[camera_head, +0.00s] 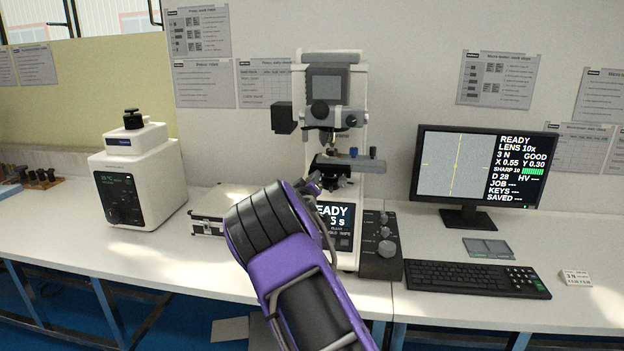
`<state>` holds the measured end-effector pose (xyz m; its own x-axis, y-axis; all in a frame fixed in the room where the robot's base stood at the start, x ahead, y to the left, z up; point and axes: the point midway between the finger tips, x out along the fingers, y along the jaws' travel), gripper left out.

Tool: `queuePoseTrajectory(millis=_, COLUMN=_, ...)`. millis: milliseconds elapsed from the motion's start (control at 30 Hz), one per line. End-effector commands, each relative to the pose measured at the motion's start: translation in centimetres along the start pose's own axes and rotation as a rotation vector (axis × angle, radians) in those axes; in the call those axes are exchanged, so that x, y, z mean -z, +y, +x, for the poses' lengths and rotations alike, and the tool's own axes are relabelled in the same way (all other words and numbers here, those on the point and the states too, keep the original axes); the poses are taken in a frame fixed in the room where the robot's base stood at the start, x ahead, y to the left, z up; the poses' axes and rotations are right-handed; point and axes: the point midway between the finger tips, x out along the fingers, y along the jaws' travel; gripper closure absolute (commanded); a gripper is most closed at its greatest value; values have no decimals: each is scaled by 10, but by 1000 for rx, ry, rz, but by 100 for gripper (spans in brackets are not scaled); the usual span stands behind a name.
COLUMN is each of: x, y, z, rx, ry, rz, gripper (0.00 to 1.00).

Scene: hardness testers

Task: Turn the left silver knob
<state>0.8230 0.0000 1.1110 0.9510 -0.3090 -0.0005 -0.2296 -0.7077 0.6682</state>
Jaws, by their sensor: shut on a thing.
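The white and grey hardness tester (338,85) stands upright on the bench, with its dark stage (347,163) below the lens turret. My gripper (316,182) is at the left side of the tester, just below the stage. It is small in view and partly hidden by my purple and black arm. It is shut, apparently on the left silver knob, which I cannot make out clearly behind the fingers. The tester's lower screen (336,221) shows partly past my arm.
A black control box (381,262) with several knobs stands right of the tester's base. A monitor (481,170) and keyboard (474,278) are further right. Clear bench lies between case and machine.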

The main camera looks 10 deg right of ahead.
Motion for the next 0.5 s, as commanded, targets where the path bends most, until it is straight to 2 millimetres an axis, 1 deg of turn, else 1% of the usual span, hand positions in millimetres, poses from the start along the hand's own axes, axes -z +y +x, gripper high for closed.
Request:
queuePoseTrajectory(millis=200, x=2, y=1, z=0, rx=-2, ry=3, rz=-70, gripper=100)
queuePoseTrajectory(millis=500, x=2, y=1, z=0, rx=-2, ry=3, rz=-94, gripper=100)
